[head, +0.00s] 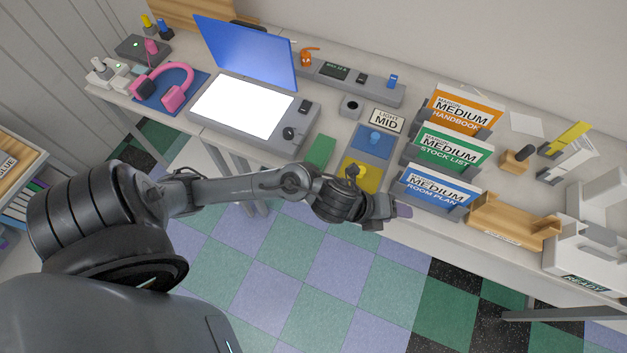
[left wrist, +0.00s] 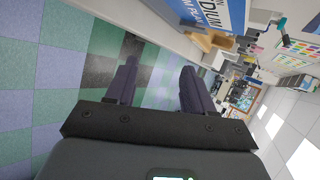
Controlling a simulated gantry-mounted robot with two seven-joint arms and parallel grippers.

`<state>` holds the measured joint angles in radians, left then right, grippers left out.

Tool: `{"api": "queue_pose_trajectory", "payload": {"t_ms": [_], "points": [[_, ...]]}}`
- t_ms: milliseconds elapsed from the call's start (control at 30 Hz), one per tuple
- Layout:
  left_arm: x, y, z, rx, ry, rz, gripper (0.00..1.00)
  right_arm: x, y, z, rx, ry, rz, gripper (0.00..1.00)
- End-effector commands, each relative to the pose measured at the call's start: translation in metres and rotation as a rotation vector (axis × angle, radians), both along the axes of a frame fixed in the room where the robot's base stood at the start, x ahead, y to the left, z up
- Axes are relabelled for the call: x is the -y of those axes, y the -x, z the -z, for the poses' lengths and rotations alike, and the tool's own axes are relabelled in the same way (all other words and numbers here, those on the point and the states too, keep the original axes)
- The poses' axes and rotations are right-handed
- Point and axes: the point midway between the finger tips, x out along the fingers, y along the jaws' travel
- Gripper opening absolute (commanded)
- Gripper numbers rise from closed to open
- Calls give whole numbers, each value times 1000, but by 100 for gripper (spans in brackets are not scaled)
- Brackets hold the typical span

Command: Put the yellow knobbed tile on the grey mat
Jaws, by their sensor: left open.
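The yellow knobbed tile (head: 372,184) lies near the table's front edge in the head view, partly hidden behind my left wrist. I cannot make out a separate grey mat for certain. My left gripper (head: 404,211) is right of the yellow tile, at the table's front edge beside the blue room plan holder. In the left wrist view its two fingers (left wrist: 160,75) are apart with nothing between them. The yellow tile does not show there. My right gripper is not in view.
A green block (head: 320,151) lies left of the tiles, beside the grey console (head: 265,132) with its lit panel. Upright card holders, including the blue room plan card (head: 437,186), stand to the right. A wooden tray (head: 510,222) is farther right. Checkered floor is open in front.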

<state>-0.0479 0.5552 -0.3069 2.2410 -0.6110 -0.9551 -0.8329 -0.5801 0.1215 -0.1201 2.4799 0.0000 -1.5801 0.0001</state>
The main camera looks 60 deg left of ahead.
Motion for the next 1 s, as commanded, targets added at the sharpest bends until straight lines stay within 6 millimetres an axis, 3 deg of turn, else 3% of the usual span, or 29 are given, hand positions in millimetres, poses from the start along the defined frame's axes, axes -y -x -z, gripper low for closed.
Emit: {"api": "queue_pose_trajectory", "payload": {"t_ms": [100, 200, 400, 600, 1000], "points": [[-17, 39, 17, -224, 331, -512, 53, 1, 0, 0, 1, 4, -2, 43], [-39, 77, 33, -392, 541, -911, 53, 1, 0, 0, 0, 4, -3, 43], [-65, 145, 56, -610, 774, -1478, 53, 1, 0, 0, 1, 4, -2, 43], [-73, 172, 62, -676, 837, -1680, 53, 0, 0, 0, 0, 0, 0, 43], [-73, 172, 56, -677, 839, -1685, 53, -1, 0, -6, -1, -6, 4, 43]]}}
